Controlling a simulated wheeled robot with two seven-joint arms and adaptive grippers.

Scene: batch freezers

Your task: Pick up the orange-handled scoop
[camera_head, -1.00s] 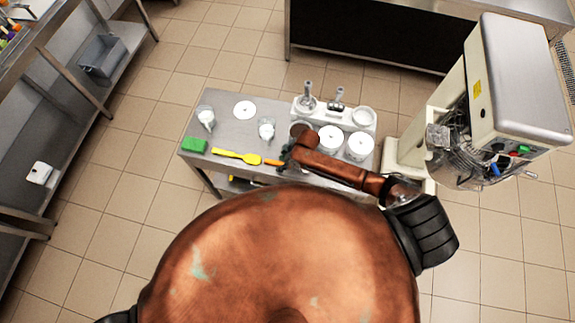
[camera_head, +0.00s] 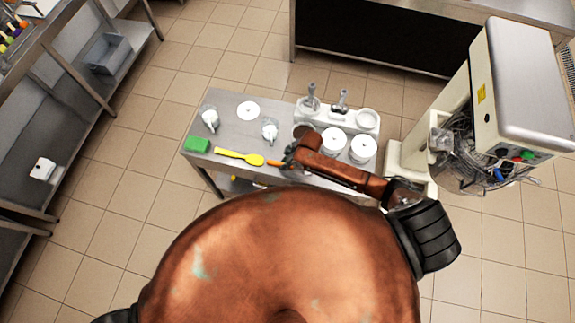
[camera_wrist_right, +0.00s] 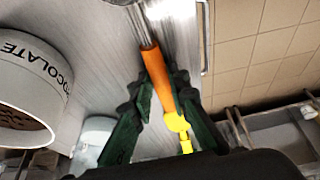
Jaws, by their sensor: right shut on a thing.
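The orange-handled scoop shows in the wrist view as an orange handle (camera_wrist_right: 157,78) with a metal shaft running to the top of the picture. In the head view a bit of its orange handle (camera_head: 275,162) shows near the table's front edge, the rest hidden by my right arm. My right gripper (camera_head: 288,158) is at this handle. In the wrist view its dark green fingers (camera_wrist_right: 158,84) are shut on the handle, one on each side. I cannot tell whether the scoop is clear of the tabletop. My left gripper is not in view.
On the steel table (camera_head: 232,133), a yellow spatula (camera_head: 240,157) lies just left of the scoop, beside a green block (camera_head: 196,144). White lidded tubs (camera_head: 333,140) and a white holder (camera_head: 355,118) stand behind my arm. A chocolate tub (camera_wrist_right: 30,85) is close. A batch machine (camera_head: 510,85) stands right.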

